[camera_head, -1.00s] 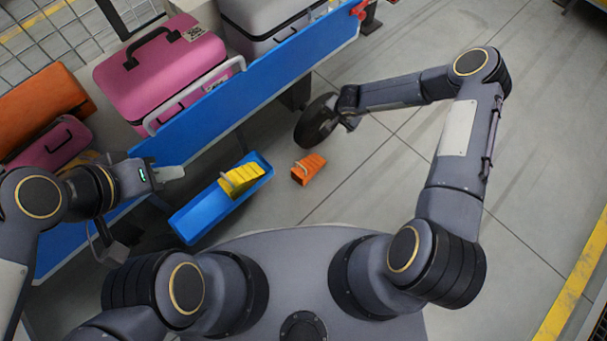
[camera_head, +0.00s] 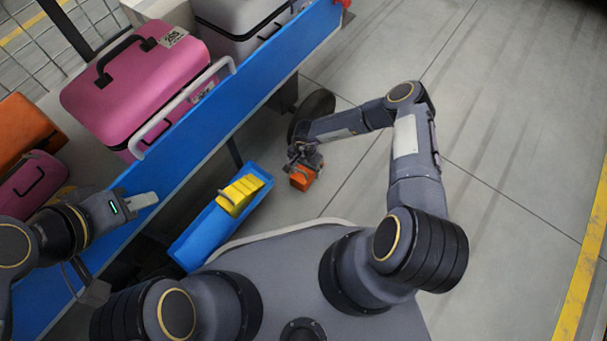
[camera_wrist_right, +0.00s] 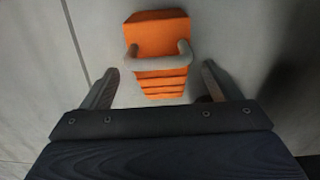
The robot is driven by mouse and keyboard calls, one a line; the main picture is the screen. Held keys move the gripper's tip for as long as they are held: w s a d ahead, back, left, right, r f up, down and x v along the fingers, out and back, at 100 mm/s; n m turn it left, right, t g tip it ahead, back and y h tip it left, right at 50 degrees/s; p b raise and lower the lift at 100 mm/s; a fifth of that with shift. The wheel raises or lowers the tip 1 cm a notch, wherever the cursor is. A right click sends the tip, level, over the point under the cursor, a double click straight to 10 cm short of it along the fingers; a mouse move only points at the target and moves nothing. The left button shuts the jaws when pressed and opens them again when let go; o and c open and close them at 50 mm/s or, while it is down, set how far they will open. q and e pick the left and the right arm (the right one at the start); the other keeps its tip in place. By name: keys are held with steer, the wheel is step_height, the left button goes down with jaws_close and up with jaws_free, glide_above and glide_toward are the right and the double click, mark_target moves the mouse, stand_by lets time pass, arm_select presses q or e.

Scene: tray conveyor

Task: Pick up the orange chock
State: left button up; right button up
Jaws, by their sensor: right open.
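The orange chock (camera_head: 301,180) sits on the grey floor to the right of the blue bin. In the right wrist view the chock (camera_wrist_right: 158,40) has a ridged face and a grey handle (camera_wrist_right: 158,62) across it. My right gripper (camera_head: 304,160) is just above the chock in the head view and partly covers it. In the right wrist view its two fingers (camera_wrist_right: 158,85) are open and apart, one on each side of the chock's ridged end, and hold nothing. My left gripper (camera_head: 143,201) is near the conveyor's blue side, far from the chock; its jaw state is unclear.
The blue bin (camera_head: 203,240) holds a yellow chock (camera_head: 240,194) and stands beside the conveyor's blue side panel (camera_head: 215,112). Pink (camera_head: 137,88), grey and orange cases sit on the conveyor. A dark round object (camera_head: 318,104) lies behind my right wrist. The floor to the right is clear.

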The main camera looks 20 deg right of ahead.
mark_target(305, 169)
step_height(305, 169, down, 5)
steer(key=b, duration=0.2)
steer(key=shift+w+d+r+b, duration=0.1)
steer(key=shift+b, duration=0.3)
steer(key=shift+r, duration=0.1)
steer(key=c, duration=1.3)
steer(key=shift+c, duration=0.8)
steer(key=shift+r, duration=0.1)
